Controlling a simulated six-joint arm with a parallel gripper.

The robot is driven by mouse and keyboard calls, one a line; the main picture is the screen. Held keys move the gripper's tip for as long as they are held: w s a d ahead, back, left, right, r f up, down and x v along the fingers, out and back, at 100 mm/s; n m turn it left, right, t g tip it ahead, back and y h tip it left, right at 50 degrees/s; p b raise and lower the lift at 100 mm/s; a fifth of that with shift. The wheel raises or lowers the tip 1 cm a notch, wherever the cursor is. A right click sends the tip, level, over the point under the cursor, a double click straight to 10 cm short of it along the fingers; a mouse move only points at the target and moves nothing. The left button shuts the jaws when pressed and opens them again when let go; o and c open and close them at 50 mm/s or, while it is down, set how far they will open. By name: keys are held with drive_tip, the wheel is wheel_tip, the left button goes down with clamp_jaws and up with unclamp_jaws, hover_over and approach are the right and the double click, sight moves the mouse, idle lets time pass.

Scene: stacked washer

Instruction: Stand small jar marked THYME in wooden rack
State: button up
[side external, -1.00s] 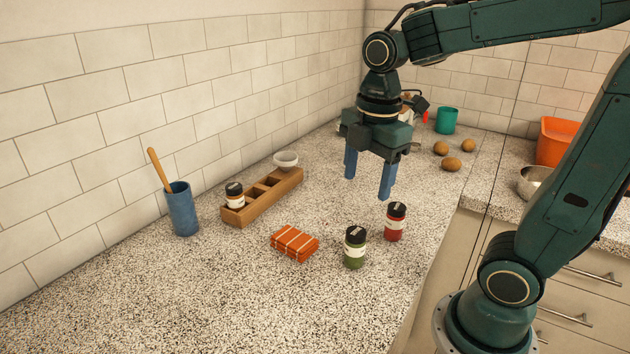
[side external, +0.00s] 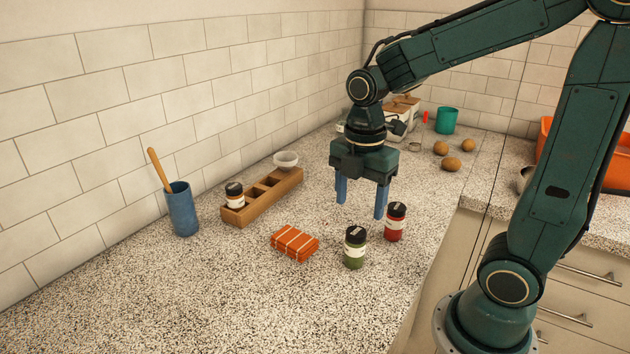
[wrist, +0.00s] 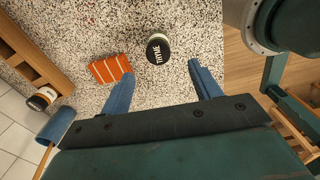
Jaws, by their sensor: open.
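The small jar marked THYME (side external: 355,249) is green with a black lid and pale label, and stands upright on the speckled counter. In the wrist view its lid (wrist: 158,50) reads THYME, lying just beyond and between my fingertips. The wooden rack (side external: 265,205) lies along the wall to the left, with a black-lidded jar (side external: 235,197) in its near-end compartment and open compartments behind it. My gripper (side external: 360,208) is open and empty, pointing down above the counter, higher than the THYME jar and apart from it.
A red jar (side external: 395,222) stands close behind the THYME jar. A folded orange cloth (side external: 295,243) lies between that jar and the rack. A blue cup (side external: 181,210) with a wooden utensil stands left of the rack; a white bowl (side external: 286,160) sits at its far end.

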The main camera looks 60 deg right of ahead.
sight(356, 232)
drive_tip(key=shift+f, duration=2)
drive_tip(key=shift+f, duration=0.1)
drive_tip(key=shift+w+f, duration=0.15)
drive_tip(key=shift+f, duration=2.35)
drive_tip(key=c, duration=1.1)
